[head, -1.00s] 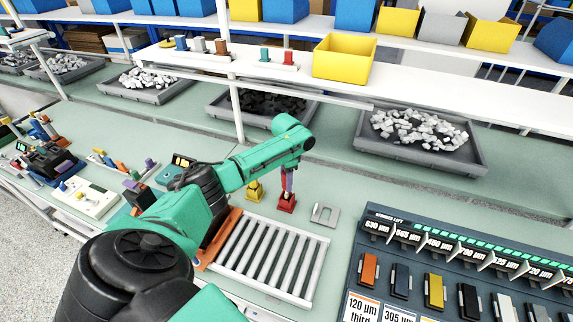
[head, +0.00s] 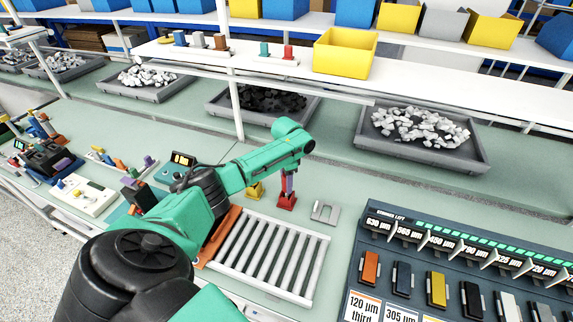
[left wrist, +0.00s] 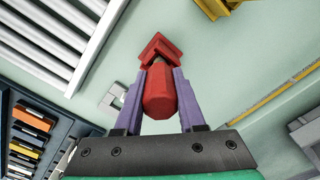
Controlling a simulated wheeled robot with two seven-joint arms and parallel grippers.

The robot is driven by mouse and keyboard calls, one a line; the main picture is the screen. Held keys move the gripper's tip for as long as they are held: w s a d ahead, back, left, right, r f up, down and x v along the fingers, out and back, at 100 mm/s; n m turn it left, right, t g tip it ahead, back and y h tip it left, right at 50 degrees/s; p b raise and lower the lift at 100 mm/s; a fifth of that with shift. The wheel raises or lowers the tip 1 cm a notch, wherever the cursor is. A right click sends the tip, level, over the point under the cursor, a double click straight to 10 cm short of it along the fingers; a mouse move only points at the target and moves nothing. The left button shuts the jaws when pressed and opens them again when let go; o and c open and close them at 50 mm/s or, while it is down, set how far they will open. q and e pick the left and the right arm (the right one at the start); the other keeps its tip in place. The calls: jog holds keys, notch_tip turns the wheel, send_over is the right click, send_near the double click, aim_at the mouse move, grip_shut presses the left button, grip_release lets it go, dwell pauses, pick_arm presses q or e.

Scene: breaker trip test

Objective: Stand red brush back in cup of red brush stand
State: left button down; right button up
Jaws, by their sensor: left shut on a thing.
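My left gripper (head: 288,183) points down just over the red brush stand (head: 287,203) behind the roller rack. In the left wrist view its two purple fingers (left wrist: 159,100) are shut on the red brush (left wrist: 159,92), which shows as a faceted red block. The red stand (left wrist: 160,46) shows as a red angular shape just beyond the brush. The brush's far end and the stand's cup are hidden, so I cannot tell whether the brush is inside the cup or above it. My right gripper is not in view.
The roller rack (head: 270,257) stands in front of the red stand. A yellow stand (head: 255,190) is close on its left, and a grey notched plate (head: 325,213) on its right. A dark sieve panel (head: 455,260) fills the right front.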

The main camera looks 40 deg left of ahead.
pick_arm(q)
jog(key=shift+f+b, duration=0.5)
jog(key=shift+f, duration=0.4)
jog(key=shift+c, duration=2.1)
grip_release()
jog(key=shift+r, duration=0.1)
notch_tip(320, 180, up, 14)
jog(key=b, duration=0.3)
jog(key=shift+r, duration=0.25)
jog(key=shift+f, duration=0.1)
